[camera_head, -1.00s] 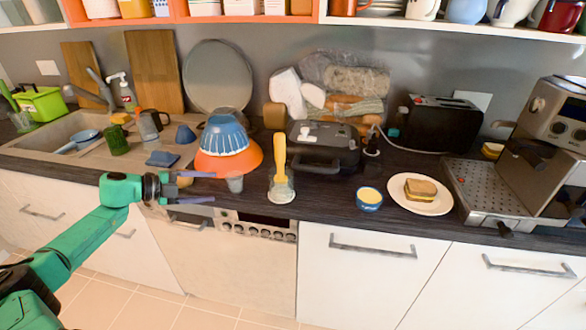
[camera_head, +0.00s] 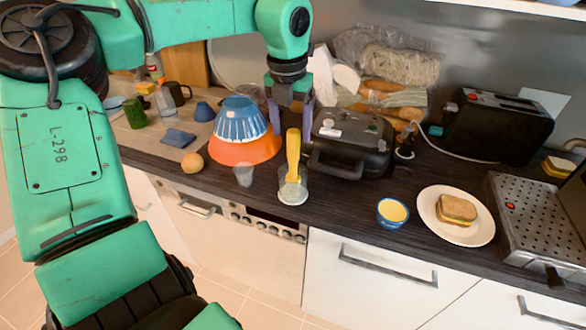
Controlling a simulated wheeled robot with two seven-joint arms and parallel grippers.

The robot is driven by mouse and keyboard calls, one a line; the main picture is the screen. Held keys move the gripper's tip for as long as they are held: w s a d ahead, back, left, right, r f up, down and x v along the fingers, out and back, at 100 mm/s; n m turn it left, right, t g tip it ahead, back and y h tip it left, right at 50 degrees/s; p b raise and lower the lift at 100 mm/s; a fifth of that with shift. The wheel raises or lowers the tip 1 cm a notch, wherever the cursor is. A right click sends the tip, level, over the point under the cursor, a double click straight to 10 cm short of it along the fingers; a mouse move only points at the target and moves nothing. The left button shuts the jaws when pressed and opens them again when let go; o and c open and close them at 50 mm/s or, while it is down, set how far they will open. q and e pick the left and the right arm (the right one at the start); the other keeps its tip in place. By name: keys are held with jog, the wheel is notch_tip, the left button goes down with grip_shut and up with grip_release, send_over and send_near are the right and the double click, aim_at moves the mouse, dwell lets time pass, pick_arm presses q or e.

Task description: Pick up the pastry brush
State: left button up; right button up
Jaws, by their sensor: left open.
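The pastry brush (camera_head: 293,152) has a yellow handle that stands upright in a clear glass (camera_head: 293,190) near the counter's front edge. My left gripper (camera_head: 291,117) is open and points down. In the picture its two purple fingers straddle the top of the yellow handle. The handle does not look gripped, and I cannot tell how far the fingers are from it in depth. My right gripper is not in view.
Nested blue and orange bowls (camera_head: 243,150) stand left of the glass, with a small clear cup (camera_head: 244,176) before them. A black grill (camera_head: 350,143) stands close on the right. A yellow-blue bowl (camera_head: 392,213) and a sandwich plate (camera_head: 427,204) are further right.

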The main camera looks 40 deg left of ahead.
aim_at(294, 148)
pick_arm(q)
jog(key=f, duration=0.2)
jog(key=f+p, duration=0.1)
jog(key=f, duration=0.1)
jog(key=w+f+p, duration=0.1)
jog(key=f, duration=0.1)
jog(key=shift+w+a+f, duration=0.1)
jog(key=shift+a+f, duration=0.1)
jog(key=shift+f, duration=0.05)
jog(key=shift+w+f, duration=0.1)
jog(key=shift+f, duration=0.15)
grip_shut()
jog(key=shift+r, duration=0.1)
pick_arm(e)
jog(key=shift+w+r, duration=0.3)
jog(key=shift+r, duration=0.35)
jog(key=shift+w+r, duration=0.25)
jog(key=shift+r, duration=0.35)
pick_arm(q)
jog(key=shift+r, duration=0.1)
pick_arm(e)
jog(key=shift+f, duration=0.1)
